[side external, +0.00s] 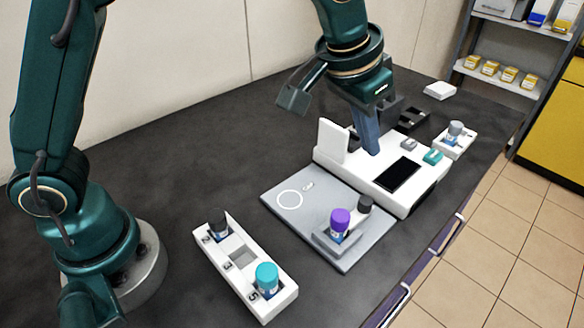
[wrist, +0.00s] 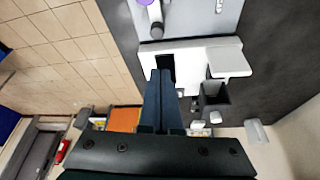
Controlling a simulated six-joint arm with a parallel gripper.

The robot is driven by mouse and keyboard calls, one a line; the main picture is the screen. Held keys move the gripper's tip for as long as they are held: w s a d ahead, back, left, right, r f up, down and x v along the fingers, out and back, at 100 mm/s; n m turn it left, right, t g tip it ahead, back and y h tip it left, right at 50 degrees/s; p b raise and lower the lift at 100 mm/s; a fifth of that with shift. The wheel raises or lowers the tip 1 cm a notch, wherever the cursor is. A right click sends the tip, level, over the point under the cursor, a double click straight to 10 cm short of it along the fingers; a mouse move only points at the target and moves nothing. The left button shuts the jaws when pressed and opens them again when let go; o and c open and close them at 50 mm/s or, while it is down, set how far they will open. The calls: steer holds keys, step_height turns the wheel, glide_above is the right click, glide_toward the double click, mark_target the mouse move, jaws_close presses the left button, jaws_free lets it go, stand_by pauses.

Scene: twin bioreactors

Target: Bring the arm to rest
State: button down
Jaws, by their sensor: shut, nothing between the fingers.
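My gripper (side external: 371,150) is shut and empty, pointing down at the white device (side external: 345,163) with a dark screen (side external: 398,175). Its tips look close to the device top; I cannot tell if they touch. In the wrist view my blue fingers (wrist: 161,75) lie together, overlapping the edge of the screen (wrist: 166,66).
A white rack (side external: 237,258) holds a dark-capped vial (side external: 218,223) and a teal-capped vial (side external: 267,276). A small white holder with a grey-capped vial (side external: 455,130) stands right of the device. A dark open box (side external: 412,119) is behind it. The left-back bench is clear.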

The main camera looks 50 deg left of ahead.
steer(key=s+a+r+n+t, duration=0.2)
steer(key=s+a+r, duration=0.65)
steer(key=a, duration=0.25)
steer(key=s+a+f+y, duration=0.1)
steer(key=s+a+f, duration=0.1)
steer(key=s+f, duration=0.6)
steer(key=s, duration=0.2)
steer(key=shift+s+a+n+g, duration=0.2)
steer(key=shift+s+n+g, duration=0.1)
steer(key=shift+s, duration=0.1)
